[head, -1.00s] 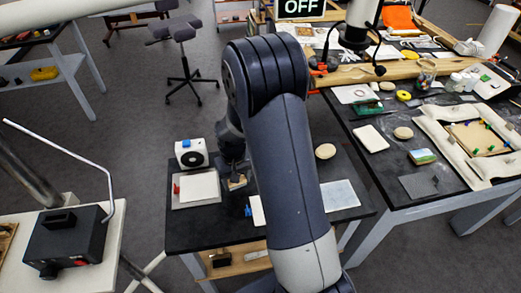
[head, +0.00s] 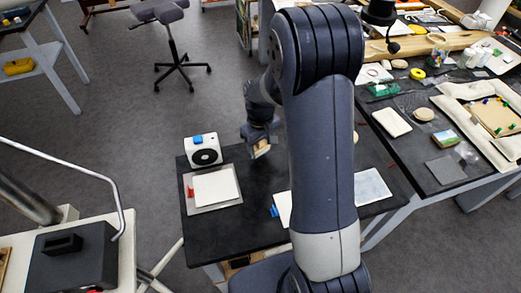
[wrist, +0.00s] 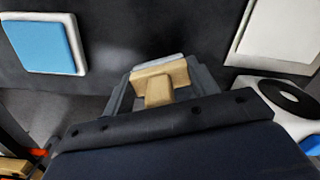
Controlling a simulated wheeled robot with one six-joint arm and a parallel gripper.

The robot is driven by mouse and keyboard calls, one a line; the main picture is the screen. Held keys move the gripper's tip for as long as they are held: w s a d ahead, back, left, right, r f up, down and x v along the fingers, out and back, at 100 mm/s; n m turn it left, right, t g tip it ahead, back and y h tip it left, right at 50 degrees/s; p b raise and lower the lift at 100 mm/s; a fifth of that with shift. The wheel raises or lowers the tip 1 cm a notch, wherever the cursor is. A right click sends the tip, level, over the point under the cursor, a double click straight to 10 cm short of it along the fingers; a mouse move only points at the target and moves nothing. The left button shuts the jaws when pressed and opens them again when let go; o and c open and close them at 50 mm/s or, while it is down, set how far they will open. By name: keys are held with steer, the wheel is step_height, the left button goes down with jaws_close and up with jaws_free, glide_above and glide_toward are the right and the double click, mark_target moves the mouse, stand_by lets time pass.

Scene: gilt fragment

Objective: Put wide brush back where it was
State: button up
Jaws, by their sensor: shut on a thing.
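The wide brush (wrist: 159,80) has a tan wooden body and a pale strip along its far edge. My gripper (wrist: 161,88) is shut on it, one dark finger on each side. In the head view the brush (head: 262,150) shows small and tan below my gripper (head: 260,147). It is near the back edge of the small black table (head: 225,232), to the right of the white box with the black disc. It looks raised above the tabletop, but the height is hard to judge. My arm hides part of the table.
The white box (head: 198,157) stands at the table's back left. A grey tray with a white pad (head: 215,188) lies in front of it. A pale blue sheet (head: 372,186) lies right of my arm. The wrist view shows a blue block on a white base (wrist: 42,42).

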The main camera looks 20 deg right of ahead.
mark_target(260, 152)
steer(key=shift+f, duration=1.35)
steer(key=shift+f, duration=0.2)
steer(key=o, duration=0.9)
steer(key=shift+r, duration=0.15)
step_height(260, 152, up, 12)
steer(key=shift+r+b, duration=0.1)
steer(key=shift+b, duration=0.3)
